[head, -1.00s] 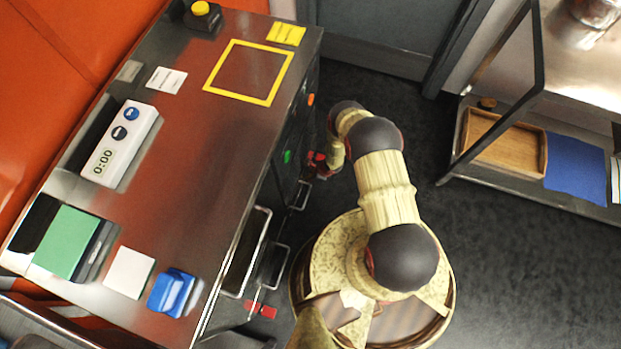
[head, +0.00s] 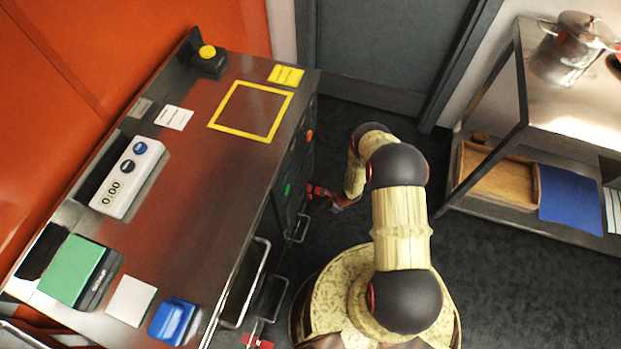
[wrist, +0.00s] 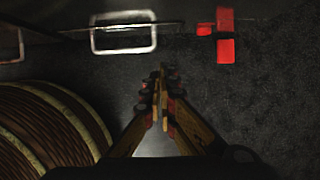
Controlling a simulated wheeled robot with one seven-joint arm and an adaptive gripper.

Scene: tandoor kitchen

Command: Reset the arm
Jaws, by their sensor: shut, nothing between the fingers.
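My gripper (wrist: 160,95) is in the middle of the wrist view, its two fingers together with nothing between them. In the head view my arm bends down from my base toward the counter's front side. There the red-and-dark end of my gripper (head: 322,194) hangs low beside the cabinet front, below the counter top. The wrist view looks down at dark floor, with a light metal handle frame (wrist: 123,50) and red pieces (wrist: 226,50) ahead of the fingers. My round base fills its lower left.
The steel counter (head: 200,200) at left bears a timer (head: 127,178), green box (head: 72,270), blue object (head: 173,322) and yellow-button box (head: 208,58). Handles (head: 247,290) stick out from its front. At right a shelf holds a wooden tray (head: 500,180) and blue cloth (head: 570,195). Dark floor lies between.

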